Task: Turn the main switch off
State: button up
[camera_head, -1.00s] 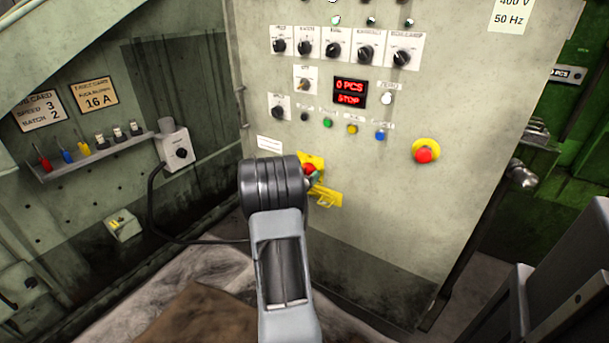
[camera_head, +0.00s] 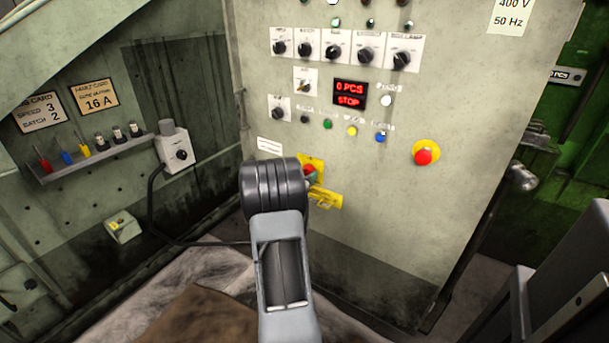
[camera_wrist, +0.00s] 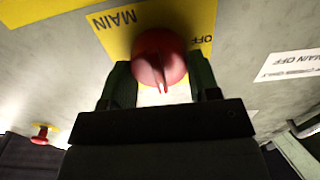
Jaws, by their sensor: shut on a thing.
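The main switch is a red knob (camera_wrist: 159,58) on a yellow plate (camera_wrist: 112,28) marked MAIN and OFF. In the wrist view my gripper (camera_wrist: 160,85) has its two dark green fingers on either side of the knob, shut on it. A pale pointer mark shows on the knob's near face. In the head view the red knob (camera_head: 309,170) and yellow plate (camera_head: 318,161) show low on the grey cabinet, partly hidden behind my wrist. A yellow bracket (camera_head: 325,199) sits just below the plate.
The cabinet front (camera_head: 400,240) holds selector knobs, coloured buttons and a red display (camera_head: 349,93) reading 0 PCS and STOP. A red emergency button (camera_head: 424,157) on a yellow base is to the right. A shelf with fuses (camera_head: 95,150) and a grey box (camera_head: 175,150) are at left.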

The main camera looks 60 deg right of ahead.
jog(key=shift+r+p, duration=0.1)
jog(key=shift+p, duration=0.25)
jog(key=n+p, duration=0.3)
jog(key=shift+r, duration=0.15)
jog(key=n+p, duration=0.2)
jog(key=n, duration=0.1)
jog(key=n+p, duration=0.2)
jog(key=p, duration=0.1)
jog(key=shift+w+n, duration=0.2)
jog(key=shift+n, duration=0.2)
jog(key=shift+f+n+p, duration=0.25)
jog(key=shift+n+p, duration=1.15)
jog(key=shift+n, duration=0.8)
jog(key=shift+f+n+p, duration=0.2)
jog(key=shift+n+p, duration=1.15)
jog(key=shift+n, duration=1.15)
jog(key=o, duration=0.9)
jog(key=a+p, duration=0.1)
jog(key=a, duration=1.2)
jog(key=shift+w+a, duration=0.1)
jog(key=shift+a, duration=0.3)
